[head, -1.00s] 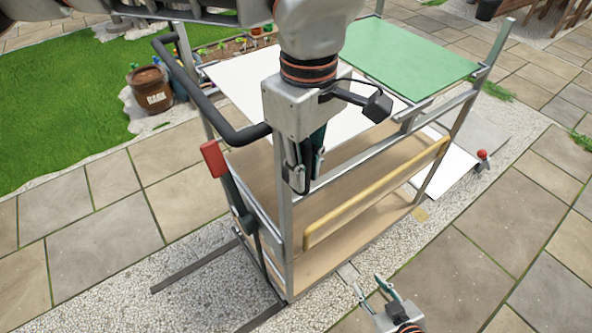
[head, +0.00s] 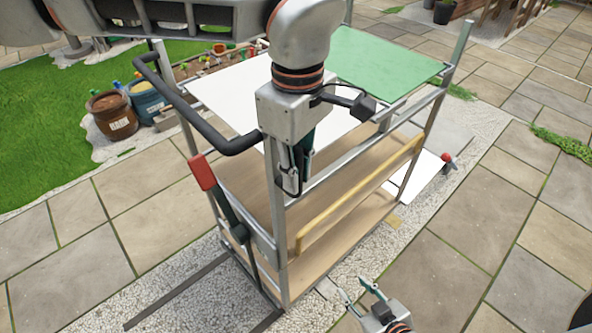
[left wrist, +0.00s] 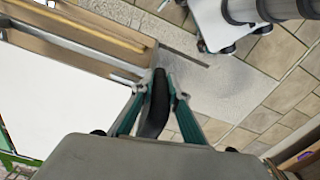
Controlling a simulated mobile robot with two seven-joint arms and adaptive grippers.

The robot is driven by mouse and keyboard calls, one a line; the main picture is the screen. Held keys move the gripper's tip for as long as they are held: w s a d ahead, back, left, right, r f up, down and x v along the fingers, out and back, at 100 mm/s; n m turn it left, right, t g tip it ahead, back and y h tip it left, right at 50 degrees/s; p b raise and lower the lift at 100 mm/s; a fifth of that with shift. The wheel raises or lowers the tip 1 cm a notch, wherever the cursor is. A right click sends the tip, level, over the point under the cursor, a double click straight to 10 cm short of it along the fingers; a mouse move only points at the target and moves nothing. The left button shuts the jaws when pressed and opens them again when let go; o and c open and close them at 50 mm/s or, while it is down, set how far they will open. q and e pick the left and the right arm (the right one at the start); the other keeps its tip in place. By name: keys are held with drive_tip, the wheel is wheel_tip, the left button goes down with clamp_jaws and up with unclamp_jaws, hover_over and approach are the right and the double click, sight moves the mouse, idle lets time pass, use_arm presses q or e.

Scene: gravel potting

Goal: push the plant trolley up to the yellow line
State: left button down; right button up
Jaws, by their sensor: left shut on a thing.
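The plant trolley (head: 274,222) is a grey metal frame with wooden shelves, a white top sheet and a green panel (head: 388,62). Its black push handle (head: 190,115) runs along the left end. A red-tipped lever (head: 201,172) is below it. My left gripper (head: 294,185) is at the trolley's near corner. In the left wrist view its fingers (left wrist: 158,88) are closed around the black handle. My right gripper (head: 357,288) is open and empty, low beside the trolley's near side.
The trolley stands over a pale gravel strip (head: 120,297) between stone paving slabs. A brown barrel (head: 112,114) and a blue one (head: 148,100) stand at the lawn's edge on the left. Open paving (head: 480,230) lies to the right.

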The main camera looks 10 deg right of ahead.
use_arm(q)
drive_tip(key=c, duration=2)
unclamp_jaws()
drive_tip(key=shift+o, duration=0.2)
drive_tip(key=shift+r, duration=0.15)
wheel_tip(320, 180, up, 12)
drive_tip(key=shift+f, duration=0.1)
